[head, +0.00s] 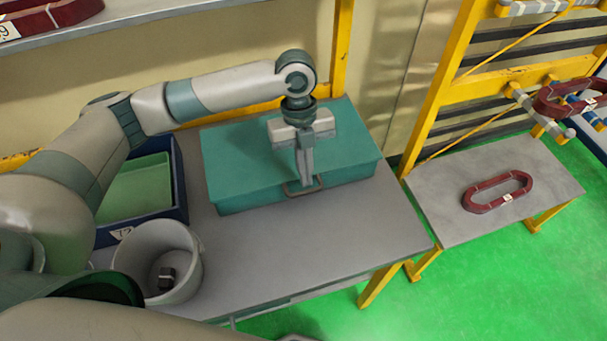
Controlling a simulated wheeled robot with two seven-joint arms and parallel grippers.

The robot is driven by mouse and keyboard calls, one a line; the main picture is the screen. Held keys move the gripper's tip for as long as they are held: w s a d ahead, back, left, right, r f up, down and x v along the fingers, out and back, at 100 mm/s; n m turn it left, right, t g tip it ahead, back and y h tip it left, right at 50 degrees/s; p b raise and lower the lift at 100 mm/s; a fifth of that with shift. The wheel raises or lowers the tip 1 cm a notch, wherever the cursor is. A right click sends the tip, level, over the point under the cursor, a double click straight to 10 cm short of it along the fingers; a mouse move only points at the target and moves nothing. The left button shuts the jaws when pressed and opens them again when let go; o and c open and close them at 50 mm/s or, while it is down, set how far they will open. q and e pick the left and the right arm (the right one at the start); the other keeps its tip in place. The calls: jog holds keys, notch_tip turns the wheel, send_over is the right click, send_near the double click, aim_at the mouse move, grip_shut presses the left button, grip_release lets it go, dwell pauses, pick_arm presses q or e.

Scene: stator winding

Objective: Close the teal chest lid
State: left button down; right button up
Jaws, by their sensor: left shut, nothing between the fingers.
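The teal chest (245,160) stands on the grey table in the middle of the head view. Its lid lies flat over the box and looks shut. A small handle (303,190) sticks out at the chest's front. My left gripper (307,184) points down over the chest's front edge, close to the handle. Its fingers are together with nothing between them. I cannot tell whether the fingertips touch the lid or the handle. My right gripper is not in view.
A blue crate (181,185) with a green tray stands left of the chest. A white bucket (188,285) holding a dark object is in front of it. A dark red ring (470,199) lies on a grey side table at right. The grey table's (350,235) front right is clear.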

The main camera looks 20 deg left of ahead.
pick_arm(q)
jog(key=d+b+v, duration=0.1)
jog(key=b+v, duration=0.2)
jog(key=v, duration=0.5)
jog(key=shift+a+r, duration=0.3)
jog(key=shift+r, duration=0.2)
jog(key=shift+s, duration=0.15)
